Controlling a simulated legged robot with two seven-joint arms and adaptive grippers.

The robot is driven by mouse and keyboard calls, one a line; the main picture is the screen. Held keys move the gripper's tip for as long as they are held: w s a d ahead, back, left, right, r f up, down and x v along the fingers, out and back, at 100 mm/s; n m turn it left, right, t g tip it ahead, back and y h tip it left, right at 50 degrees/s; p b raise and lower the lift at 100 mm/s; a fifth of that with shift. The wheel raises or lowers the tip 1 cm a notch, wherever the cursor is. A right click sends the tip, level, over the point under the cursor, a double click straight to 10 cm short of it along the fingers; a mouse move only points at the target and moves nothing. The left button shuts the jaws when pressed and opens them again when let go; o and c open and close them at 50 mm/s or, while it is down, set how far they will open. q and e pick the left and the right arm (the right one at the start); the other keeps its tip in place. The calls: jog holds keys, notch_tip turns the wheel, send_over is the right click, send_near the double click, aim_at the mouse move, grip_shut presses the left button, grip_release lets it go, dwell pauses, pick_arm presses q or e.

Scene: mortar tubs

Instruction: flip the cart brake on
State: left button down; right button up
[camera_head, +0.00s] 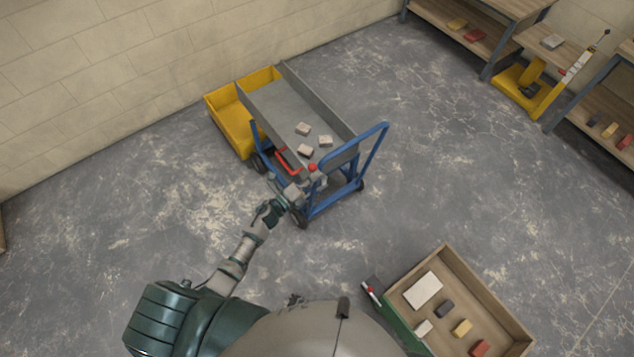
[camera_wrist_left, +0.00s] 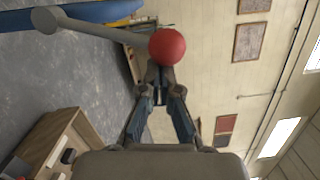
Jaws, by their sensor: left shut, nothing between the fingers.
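The cart (camera_head: 290,105) has a grey tray with several pale blocks in it and a blue frame with a push handle (camera_head: 372,145). A red ball knob (camera_head: 313,167) shows at the cart's near end. In the left wrist view the red knob (camera_wrist_left: 167,47) sits on the end of a grey rod (camera_wrist_left: 95,28), which runs to the upper left. My left gripper (camera_head: 304,184) is at the cart's near end. In the wrist view its fingers (camera_wrist_left: 158,76) are shut and empty, with the tips right by the knob; I cannot tell if they touch. My right gripper is not seen.
A yellow tub (camera_head: 232,122) stands against the cart's far left side. A wooden box (camera_head: 448,254) with several blocks is at the lower right. Shelves (camera_head: 480,35) and a yellow pallet truck (camera_head: 530,92) stand at the upper right. The floor right of the cart is clear.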

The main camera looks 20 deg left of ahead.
aim_at(309, 168)
pick_arm(q)
jog(key=w+a+r+n+p, duration=0.1)
jog(key=a+r+n+p, duration=0.1)
jog(key=shift+w+a+n+p, duration=0.1)
jog(key=shift+w+n+p, duration=0.2)
jog(key=shift+w+p, duration=0.1)
jog(key=shift+w+a+r+n+g, duration=0.2)
jog(key=shift+w+n+g, duration=0.1)
jog(key=shift+n, duration=0.1)
jog(key=w+a+f+n+g+b, duration=0.1)
jog(key=w+a+n, duration=0.5)
jog(key=a+n, duration=0.1)
jog(key=shift+a+f, duration=0.3)
jog(key=shift+a, duration=0.1)
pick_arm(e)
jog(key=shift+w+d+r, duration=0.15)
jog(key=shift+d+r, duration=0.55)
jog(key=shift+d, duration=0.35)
